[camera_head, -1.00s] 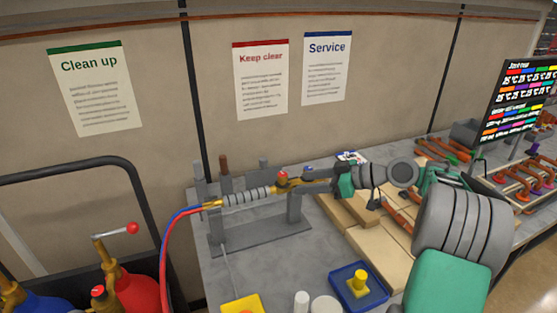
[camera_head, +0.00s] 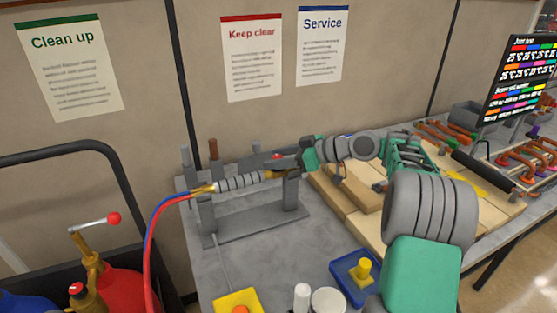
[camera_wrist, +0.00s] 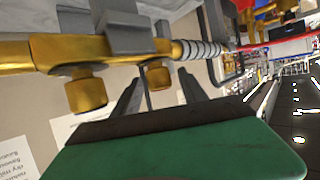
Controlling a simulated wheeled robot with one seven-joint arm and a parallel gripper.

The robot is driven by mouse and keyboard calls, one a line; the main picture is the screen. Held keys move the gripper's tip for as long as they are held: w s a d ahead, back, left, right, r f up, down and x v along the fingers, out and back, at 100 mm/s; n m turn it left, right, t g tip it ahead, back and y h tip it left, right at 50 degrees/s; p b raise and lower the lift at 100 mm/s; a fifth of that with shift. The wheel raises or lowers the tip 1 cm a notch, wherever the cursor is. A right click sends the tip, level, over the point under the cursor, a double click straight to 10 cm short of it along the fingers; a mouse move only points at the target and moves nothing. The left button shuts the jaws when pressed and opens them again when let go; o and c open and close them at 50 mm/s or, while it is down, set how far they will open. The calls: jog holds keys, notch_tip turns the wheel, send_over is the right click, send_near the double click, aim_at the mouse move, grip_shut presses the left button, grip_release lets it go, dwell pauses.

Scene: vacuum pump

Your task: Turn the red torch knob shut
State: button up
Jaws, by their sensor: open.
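The brass torch (camera_head: 262,172) lies in a grey stand on the bench. Its red knob (camera_head: 277,156) shows on top, just right of the ribbed handle. My gripper (camera_head: 290,156) is at the torch just right of the red knob, and its body hides the blue knob there. In the wrist view, my open gripper (camera_wrist: 160,80) has a brass knob body (camera_wrist: 158,77) between its fingertips, on the side nearer the ribbed handle. Another brass knob body (camera_wrist: 86,93) is outside the fingers to the left. No red shows on either, and contact is unclear.
Red and blue hoses (camera_head: 155,225) hang from the torch's left end. A blue tray (camera_head: 345,280) and white cylinders are at the bench front. Wooden boards (camera_head: 400,232) lie under my arm. A cart with cylinders stands left.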

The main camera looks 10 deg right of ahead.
grip_shut()
dwell(0.5)
